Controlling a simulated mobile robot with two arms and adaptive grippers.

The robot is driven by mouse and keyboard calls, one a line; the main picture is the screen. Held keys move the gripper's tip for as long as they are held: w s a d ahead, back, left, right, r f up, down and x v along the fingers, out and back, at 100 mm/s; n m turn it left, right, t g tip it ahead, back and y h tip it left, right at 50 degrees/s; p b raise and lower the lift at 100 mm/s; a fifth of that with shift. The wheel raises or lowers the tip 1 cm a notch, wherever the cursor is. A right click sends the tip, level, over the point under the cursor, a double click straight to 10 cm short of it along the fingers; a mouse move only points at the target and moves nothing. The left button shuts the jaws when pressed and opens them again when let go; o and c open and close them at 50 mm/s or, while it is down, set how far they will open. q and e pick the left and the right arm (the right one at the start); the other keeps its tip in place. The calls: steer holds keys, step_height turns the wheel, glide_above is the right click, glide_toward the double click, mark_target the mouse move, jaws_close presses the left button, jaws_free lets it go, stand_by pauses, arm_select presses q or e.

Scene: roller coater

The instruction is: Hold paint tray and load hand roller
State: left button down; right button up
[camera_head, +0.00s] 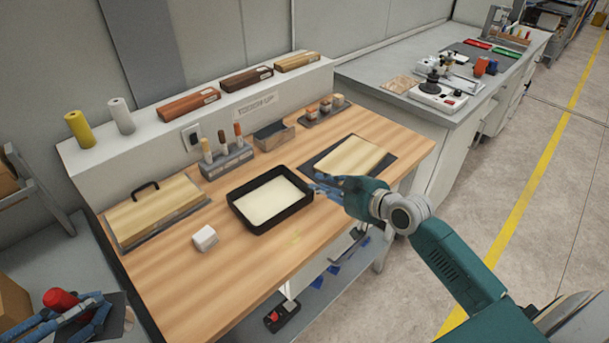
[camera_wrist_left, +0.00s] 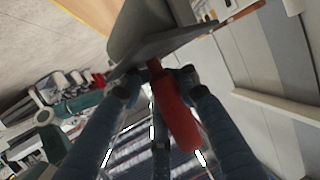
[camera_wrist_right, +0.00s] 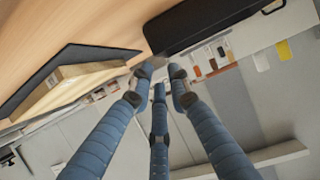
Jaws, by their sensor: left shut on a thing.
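The black paint tray (camera_head: 233,208) holds cream paint and lies flat on the wooden bench top. My right gripper (camera_head: 318,185) is at the tray's right edge. In the right wrist view its fingers (camera_wrist_right: 157,80) are apart, close to the tray's dark side (camera_wrist_right: 195,22); I cannot tell whether they touch it. My left gripper (camera_head: 82,312) is low at the left, away from the tray. It is shut on the red handle (camera_wrist_left: 178,115) of a tool with a dark, flat-looking part, apparently the hand roller; its roller is not clearly visible.
A small white block (camera_head: 205,238) lies left of the tray. A board with a black handle (camera_head: 150,210) is at the bench's left, a pale panel on a dark mat (camera_head: 350,157) at its right. A brush holder (camera_head: 228,162) stands behind the tray. The front bench surface is clear.

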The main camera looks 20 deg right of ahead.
mark_target(299, 185)
steer(key=p+x, duration=0.1)
steer(key=x, duration=0.9)
steer(key=shift+w+a+f, duration=0.1)
steer(key=shift+w, duration=0.2)
jaws_close()
steer(key=shift+o, duration=1.4)
jaws_free()
jaws_close()
stand_by(0.4)
